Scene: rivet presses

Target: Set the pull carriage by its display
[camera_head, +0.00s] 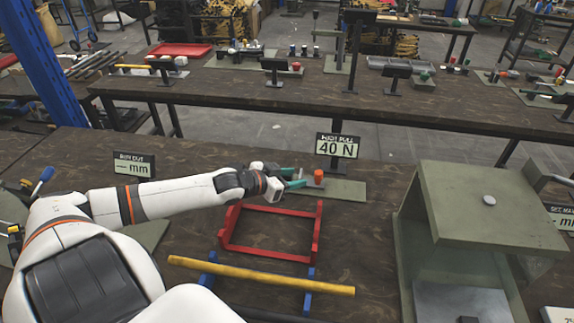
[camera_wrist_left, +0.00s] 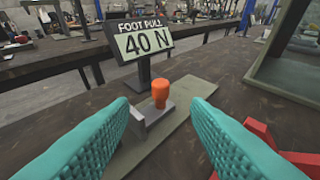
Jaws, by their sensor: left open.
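The display (camera_head: 337,146) reads "40 N" under a heading, on a short stand; in the left wrist view the display (camera_wrist_left: 145,42) reads "FOOT PULL 40 N". In front of it an orange knob (camera_wrist_left: 160,92) stands upright on a small grey carriage (camera_wrist_left: 152,117), on a flat green plate (camera_wrist_left: 172,130). The orange knob also shows in the head view (camera_head: 318,177). My left gripper (camera_head: 293,178) is open and empty, its teal fingers pointing at the knob from the left. The knob shows between and beyond the fingers, apart from both. My right gripper is out of view.
A red frame (camera_head: 268,252) lies just in front of the plate. A yellow bar (camera_head: 260,275) on blue supports is nearer me. A large green press housing (camera_head: 490,200) stands to the right. Another display (camera_head: 134,164), showing dashes and "mm", stands at left.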

